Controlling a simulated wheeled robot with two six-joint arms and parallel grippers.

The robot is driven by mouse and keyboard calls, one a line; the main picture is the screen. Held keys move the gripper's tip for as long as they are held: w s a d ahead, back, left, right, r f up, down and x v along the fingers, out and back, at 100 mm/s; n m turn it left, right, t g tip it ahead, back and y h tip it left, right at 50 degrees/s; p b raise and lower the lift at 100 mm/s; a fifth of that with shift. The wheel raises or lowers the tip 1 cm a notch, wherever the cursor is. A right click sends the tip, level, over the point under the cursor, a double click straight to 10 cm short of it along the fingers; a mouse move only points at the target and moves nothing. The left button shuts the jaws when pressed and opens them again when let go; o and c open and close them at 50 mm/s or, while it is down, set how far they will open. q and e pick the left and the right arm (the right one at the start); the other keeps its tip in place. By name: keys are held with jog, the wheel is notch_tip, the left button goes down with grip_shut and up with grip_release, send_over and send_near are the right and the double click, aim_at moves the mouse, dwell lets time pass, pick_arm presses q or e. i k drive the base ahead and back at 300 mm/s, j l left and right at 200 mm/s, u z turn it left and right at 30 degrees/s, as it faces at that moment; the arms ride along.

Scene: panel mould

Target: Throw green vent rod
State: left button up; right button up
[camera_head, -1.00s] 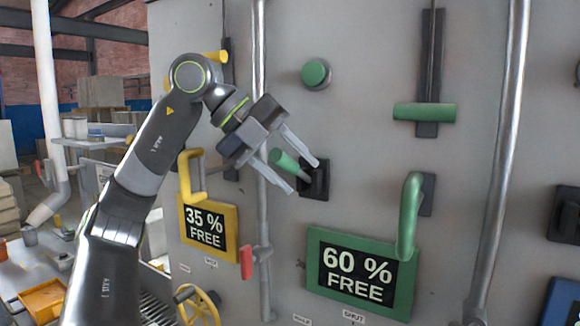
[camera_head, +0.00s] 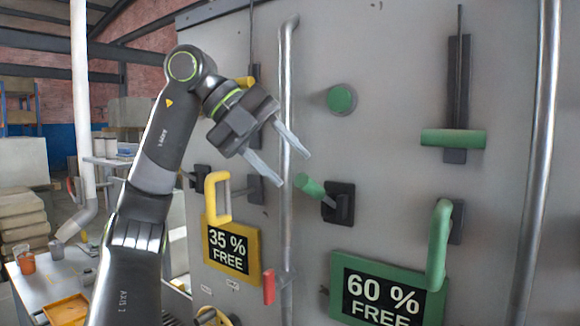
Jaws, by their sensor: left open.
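A short lever with a green grip (camera_head: 310,186) sticks out up and to the left from a black mount (camera_head: 338,203) on the grey panel. My left gripper (camera_head: 293,171) is open and empty, its two fingers pointing down and right. Its fingertips are just above and left of the green grip and look apart from it. Other green parts are a bar handle (camera_head: 453,138) on a dark vertical slide, an upright handle (camera_head: 438,245) and a round knob (camera_head: 341,98). Which of these is the vent rod I cannot tell for certain. My right gripper is out of view.
A vertical metal pipe (camera_head: 287,100) runs behind my left fingers, and another pipe (camera_head: 537,160) stands at right. A yellow handle (camera_head: 216,197), a yellow sign (camera_head: 232,250), a red lever (camera_head: 268,289) and a green sign (camera_head: 388,295) are below. A table (camera_head: 40,290) is at left.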

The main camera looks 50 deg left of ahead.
aim_at(441, 226)
jog(key=k, duration=2)
